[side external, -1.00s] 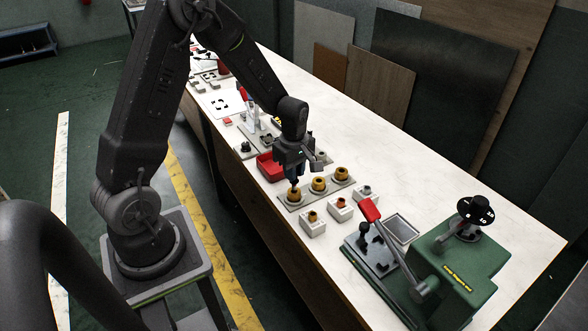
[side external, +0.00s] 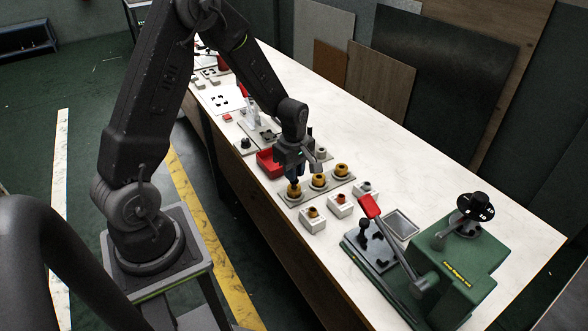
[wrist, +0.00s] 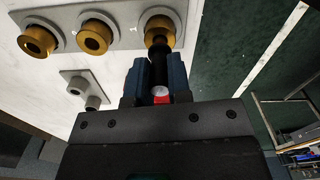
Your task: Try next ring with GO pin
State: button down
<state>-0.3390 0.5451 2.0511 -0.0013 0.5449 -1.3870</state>
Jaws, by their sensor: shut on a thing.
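Three brass rings sit in a row on a light grey plate (side external: 283,202): the left ring (side external: 294,190), the middle ring (side external: 318,180) and the right ring (side external: 341,170). My gripper (side external: 293,178) is over the left ring, pointing down. In the wrist view my gripper (wrist: 159,84) is shut on a dark pin (wrist: 160,62) with a white and red end between blue fingers. The pin's far end overlaps the ring (wrist: 157,24) at the right of the row. I cannot tell how deep the pin sits in its bore.
White blocks (side external: 312,226) with small parts stand in front of the plate. A red tray (side external: 268,163) is behind my gripper. A green press (side external: 455,265) with a red-handled lever (side external: 369,206) stands at the right. The white bench top is clear toward the back right.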

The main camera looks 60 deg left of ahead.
jog(key=shift+f, duration=0.6)
jog(key=shift+r, duration=0.15)
dwell(1.2)
jog(key=shift+r, duration=2.6)
